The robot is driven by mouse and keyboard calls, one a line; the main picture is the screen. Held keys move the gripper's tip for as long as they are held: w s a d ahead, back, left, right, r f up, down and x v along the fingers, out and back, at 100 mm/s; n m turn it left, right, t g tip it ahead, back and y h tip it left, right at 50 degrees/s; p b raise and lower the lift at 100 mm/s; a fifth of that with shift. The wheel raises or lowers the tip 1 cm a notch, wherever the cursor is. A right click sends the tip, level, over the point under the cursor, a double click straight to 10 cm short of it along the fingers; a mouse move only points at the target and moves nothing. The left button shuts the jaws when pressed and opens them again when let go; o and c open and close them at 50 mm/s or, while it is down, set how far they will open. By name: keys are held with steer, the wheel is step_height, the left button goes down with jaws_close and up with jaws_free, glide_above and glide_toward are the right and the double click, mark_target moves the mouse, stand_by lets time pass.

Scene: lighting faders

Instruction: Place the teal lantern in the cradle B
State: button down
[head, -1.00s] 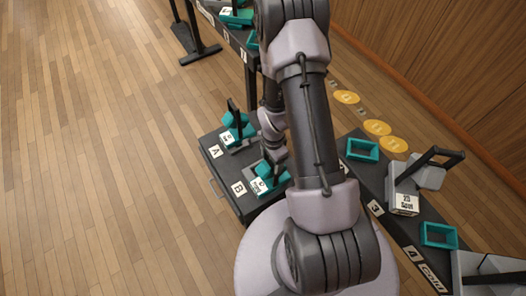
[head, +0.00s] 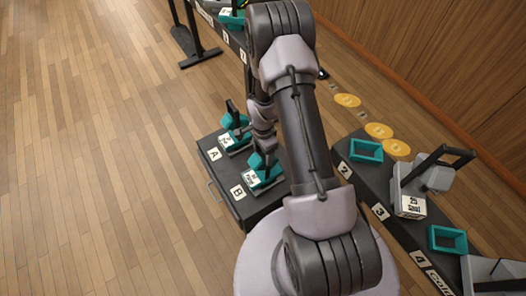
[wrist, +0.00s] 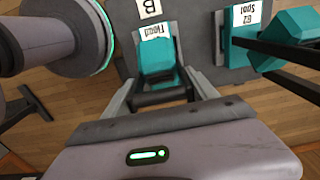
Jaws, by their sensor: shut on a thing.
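My gripper is shut on this handle. I cannot tell whether the lantern rests fully in cradle B. In the head view my arm hides part of the gripper and handle.
A second teal lantern (head: 233,122) stands by the A sign; it also shows in the wrist view (wrist: 288,25). A dark bench on the right carries empty teal frames (head: 366,150) and a grey lamp (head: 437,178). Wooden floor on the left is clear.

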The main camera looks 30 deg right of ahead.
steer(key=shift+c, duration=1.2)
jaws_free()
step_height(320, 180, up, 12)
steer(key=p, duration=0.5)
steer(key=shift+r, duration=0.1)
steer(key=a+r+n+t, duration=0.2)
steer(key=a+r+n, duration=0.2)
steer(key=r, duration=1.2)
steer(key=s+a+r+n+t+y, duration=0.1)
steer(key=s+a+r+n+t, duration=0.1)
steer(key=s+a+r+n, duration=0.2)
steer(key=s+a+r+n+t+y, duration=0.1)
steer(key=s+a+r+n, duration=0.4)
steer(key=s+r, duration=0.8)
steer(key=a+r, duration=0.2)
steer(key=a, duration=0.1)
steer(key=shift+s+a+t, duration=0.15)
steer(key=shift+t, duration=0.25)
